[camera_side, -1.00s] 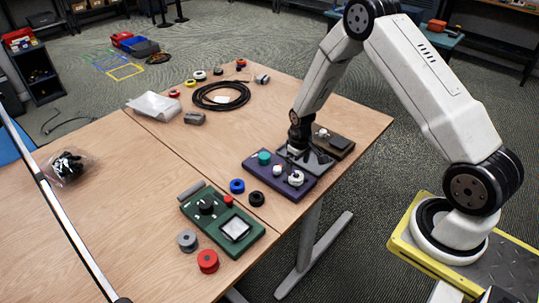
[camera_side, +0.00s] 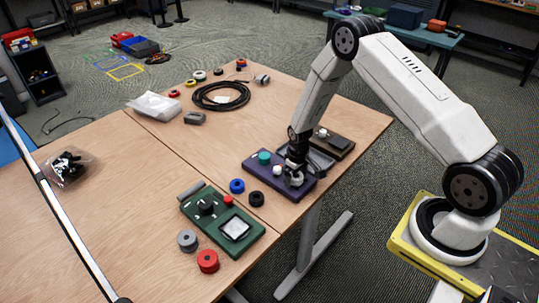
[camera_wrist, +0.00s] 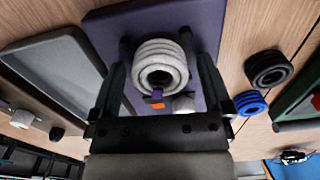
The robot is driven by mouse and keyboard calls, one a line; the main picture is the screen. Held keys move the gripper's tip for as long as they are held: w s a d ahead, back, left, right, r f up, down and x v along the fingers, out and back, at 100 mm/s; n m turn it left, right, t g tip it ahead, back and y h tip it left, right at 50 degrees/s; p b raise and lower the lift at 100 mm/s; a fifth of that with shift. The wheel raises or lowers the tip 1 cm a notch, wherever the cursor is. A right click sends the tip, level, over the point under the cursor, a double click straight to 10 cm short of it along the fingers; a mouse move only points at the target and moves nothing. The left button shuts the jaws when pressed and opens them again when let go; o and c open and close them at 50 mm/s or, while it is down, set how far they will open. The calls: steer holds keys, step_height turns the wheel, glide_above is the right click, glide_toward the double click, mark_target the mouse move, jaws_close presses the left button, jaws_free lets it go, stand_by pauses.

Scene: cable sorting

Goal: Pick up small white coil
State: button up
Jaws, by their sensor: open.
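A ribbed white coil (camera_wrist: 160,62) sits on the purple board (camera_wrist: 105,25), with a small purple and orange piece at its near side. In the wrist view my gripper (camera_wrist: 156,45) is open, with one finger on each side of this coil. In the side view my gripper (camera_side: 295,166) is low over the right part of the purple board (camera_side: 253,172), and the coil (camera_side: 296,180) is partly hidden beneath it. A smaller white piece (camera_side: 277,170) sits just left of it; it also shows in the wrist view (camera_wrist: 184,103), partly hidden by my gripper.
A grey tray (camera_side: 322,161) and a dark board (camera_side: 336,146) lie behind. Blue (camera_side: 237,186) and black (camera_side: 256,198) coils and a green board (camera_side: 215,240) are in front.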

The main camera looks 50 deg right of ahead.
stand_by(0.5)
jaws_close()
steer(key=shift+w+r, duration=0.1)
steer(key=shift+r, duration=0.65)
steer(key=s+a+r, duration=0.3)
steer(key=s+r, duration=0.8)
steer(key=s, duration=0.2)
steer(key=shift+s+r, duration=0.2)
steer(key=shift+s, duration=0.2)
